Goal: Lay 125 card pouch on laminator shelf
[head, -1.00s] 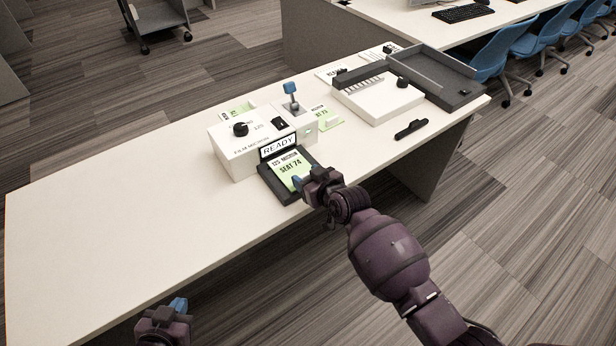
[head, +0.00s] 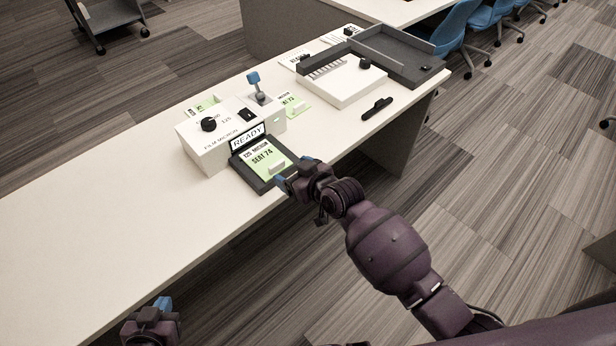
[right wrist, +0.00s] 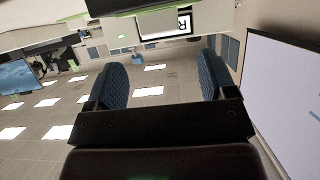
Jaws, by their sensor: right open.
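The card pouch (head: 262,158), green and white and marked "125 MICRON" and "SEAT 74", lies on the dark shelf (head: 246,178) at the front of the white laminator (head: 199,155). A small white tab stands up from its right part. A "READY" sign (head: 248,138) shows above the shelf. My right gripper (head: 284,183) is just off the shelf's front right corner, apart from the pouch. In the right wrist view its two blue fingers (right wrist: 162,85) are spread with nothing between them. My left gripper (head: 163,304) is low at the bottom left, off the table's front edge; its finger gap is unclear.
The laminator carries a black knob (head: 208,124) and a blue-topped lever (head: 253,78). A white slotted device (head: 335,88), a dark tray (head: 392,58) and a black handheld item (head: 377,108) stand to the right. The table's left part is clear.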

